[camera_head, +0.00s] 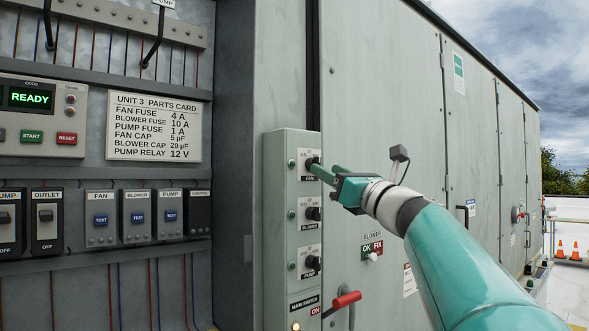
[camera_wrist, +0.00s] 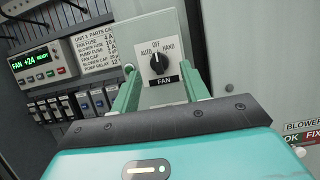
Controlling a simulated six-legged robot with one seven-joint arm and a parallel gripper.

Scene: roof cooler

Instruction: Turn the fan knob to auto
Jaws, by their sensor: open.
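The fan knob (camera_wrist: 160,62) is black and round with a white pointer, above a FAN label on the grey switch box (camera_head: 277,205). In the wrist view its positions read AUTO at left, OFF at top and HAND at right, and the pointer points up at OFF. My gripper (camera_wrist: 160,76) is open, with one green finger on each side of the knob and visible gaps to it. In the head view my gripper (camera_head: 318,167) reaches the box from the right and partly hides the knob.
Below are the blower knob (camera_head: 313,214), the pump knob (camera_head: 312,262) and a red-handled lever (camera_head: 346,299). A parts card (camera_head: 154,126) and a panel with a green display (camera_head: 30,98) are at left. Closed cabinet doors (camera_head: 400,110) stretch right.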

